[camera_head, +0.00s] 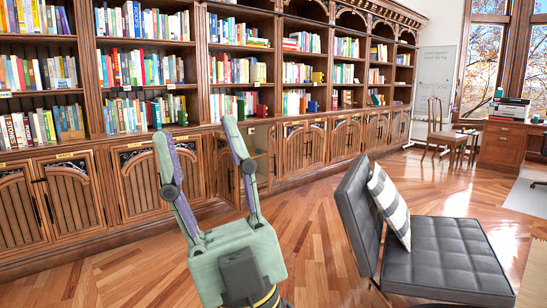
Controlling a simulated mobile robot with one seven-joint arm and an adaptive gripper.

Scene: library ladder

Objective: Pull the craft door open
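Wooden cabinet doors run in a row along the foot of the long bookcase in the head camera view. One door (227,172), behind my gripper, looks swung outward, with a pale cabinet interior (262,143) showing to its right. Small label plates sit above the doors, too small to read, so I cannot tell which one is the craft door. My gripper (197,128) is raised in front of the bookcase with its two fingers spread wide and nothing between them. Its right finger covers part of the opened cabinet. I see no contact with a door.
A black leather chair (450,258) with a striped cushion (389,205) stands at the right, close to my gripper. A wooden desk (502,145) and a wooden chair (443,135) are at the back right. Wooden floor (315,225) is clear between bookcase and leather chair.

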